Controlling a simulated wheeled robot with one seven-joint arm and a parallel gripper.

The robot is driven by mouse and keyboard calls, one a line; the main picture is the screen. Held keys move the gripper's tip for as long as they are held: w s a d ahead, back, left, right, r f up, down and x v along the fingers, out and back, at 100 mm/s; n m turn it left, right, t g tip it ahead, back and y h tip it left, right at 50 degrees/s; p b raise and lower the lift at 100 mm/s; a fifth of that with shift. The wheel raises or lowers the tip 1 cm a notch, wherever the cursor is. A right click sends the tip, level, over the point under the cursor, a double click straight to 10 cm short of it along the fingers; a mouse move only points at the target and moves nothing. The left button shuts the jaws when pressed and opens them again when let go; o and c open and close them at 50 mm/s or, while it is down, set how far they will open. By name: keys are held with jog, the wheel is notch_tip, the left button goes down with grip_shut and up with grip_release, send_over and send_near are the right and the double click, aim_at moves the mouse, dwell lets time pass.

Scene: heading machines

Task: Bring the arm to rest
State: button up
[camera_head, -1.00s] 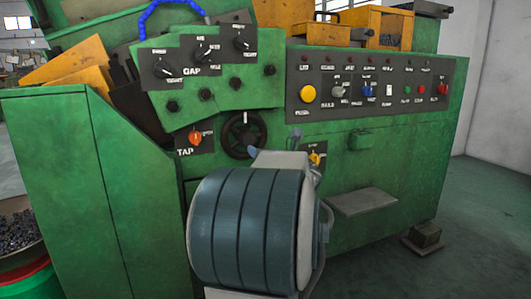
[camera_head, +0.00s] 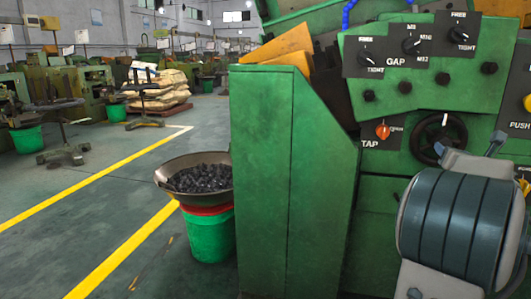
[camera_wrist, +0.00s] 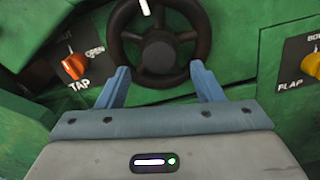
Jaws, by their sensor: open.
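My gripper (camera_wrist: 160,84) shows in the wrist view with its two blue fingers spread wide and nothing between them. Beyond the fingers is a black handwheel (camera_wrist: 158,45) on the green machine. An orange TAP knob (camera_wrist: 75,66) is to the left and a yellow FLAP knob (camera_wrist: 312,65) to the right. In the head view my arm (camera_head: 455,225) is folded at the lower right, in front of the machine (camera_head: 290,170). The handwheel (camera_head: 438,138) shows just above it, partly hidden. My gripper's fingertips are mostly hidden by my arm there.
A wide pan of dark metal parts (camera_head: 198,178) sits on red and green buckets (camera_head: 208,235) left of the machine. Open floor with yellow lines (camera_head: 120,255) lies further left. Stacked sacks (camera_head: 160,88) and other machines stand in the background.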

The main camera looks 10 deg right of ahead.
aim_at(444, 144)
jog(key=shift+b+x, duration=0.35)
jog(key=shift+x, duration=3.1)
